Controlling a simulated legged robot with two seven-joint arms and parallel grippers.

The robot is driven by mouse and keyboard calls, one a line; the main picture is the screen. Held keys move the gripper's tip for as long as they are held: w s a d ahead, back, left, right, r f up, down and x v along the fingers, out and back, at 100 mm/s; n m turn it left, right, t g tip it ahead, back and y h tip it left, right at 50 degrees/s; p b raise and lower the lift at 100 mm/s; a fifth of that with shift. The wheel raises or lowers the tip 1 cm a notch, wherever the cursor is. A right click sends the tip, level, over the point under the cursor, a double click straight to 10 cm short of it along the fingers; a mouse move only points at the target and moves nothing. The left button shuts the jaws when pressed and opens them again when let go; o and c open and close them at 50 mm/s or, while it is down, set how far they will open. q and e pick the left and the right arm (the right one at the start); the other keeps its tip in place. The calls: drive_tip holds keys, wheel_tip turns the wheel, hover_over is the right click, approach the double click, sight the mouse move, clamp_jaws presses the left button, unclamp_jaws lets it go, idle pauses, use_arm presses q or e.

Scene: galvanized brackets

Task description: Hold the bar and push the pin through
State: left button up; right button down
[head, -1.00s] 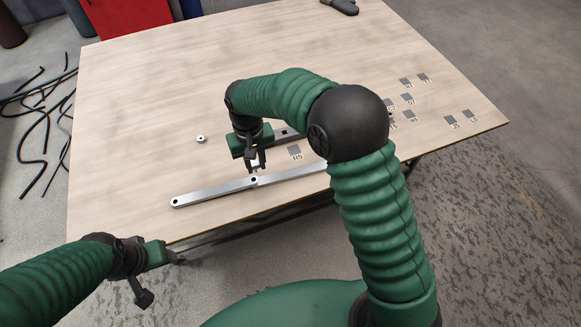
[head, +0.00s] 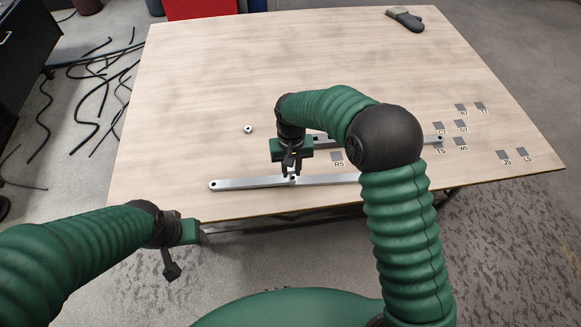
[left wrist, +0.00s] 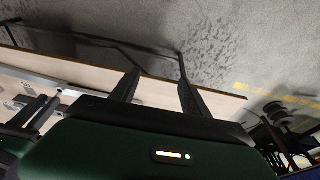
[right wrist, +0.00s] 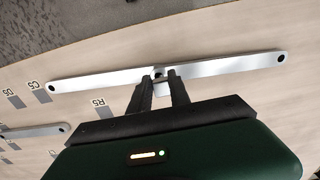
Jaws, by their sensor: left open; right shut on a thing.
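Two silver flat bars lie end to end near the table's front edge. The left bar (head: 245,184) and the right bar (head: 330,179) meet at a joint; they also show in the right wrist view (right wrist: 225,65) (right wrist: 100,80). My right gripper (head: 291,172) points down just above this joint. It is shut on a small light piece, seemingly the pin, mostly hidden between the fingers; I cannot tell how far it sits in the hole. In the right wrist view the fingertips (right wrist: 164,75) are at the joint. My left gripper (left wrist: 158,75) is open and empty, off the table's front edge.
A small metal ring (head: 248,129) lies on the table left of my right gripper. Another bar (head: 405,139) lies behind my right arm. Labelled grey squares (head: 461,125) mark the right side. A dark object (head: 405,19) lies at the back edge. The table's back left is clear.

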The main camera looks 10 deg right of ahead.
use_arm(q)
drive_tip(key=shift+d+r, duration=0.1)
drive_tip(key=shift+d, duration=0.4)
use_arm(e)
drive_tip(key=shift+d, duration=0.5)
drive_tip(key=shift+a, duration=0.4)
drive_tip(key=shift+d, duration=0.35)
use_arm(q)
drive_tip(key=m+g, duration=0.3)
drive_tip(key=m, duration=1.6)
hover_over(245, 181)
wheel_tip(245, 181, down, 11)
drive_tip(key=shift+f, duration=0.1)
use_arm(e)
drive_tip(key=shift+a, duration=0.15)
use_arm(q)
drive_tip(key=shift+f, duration=0.6)
drive_tip(key=shift+c, duration=0.2)
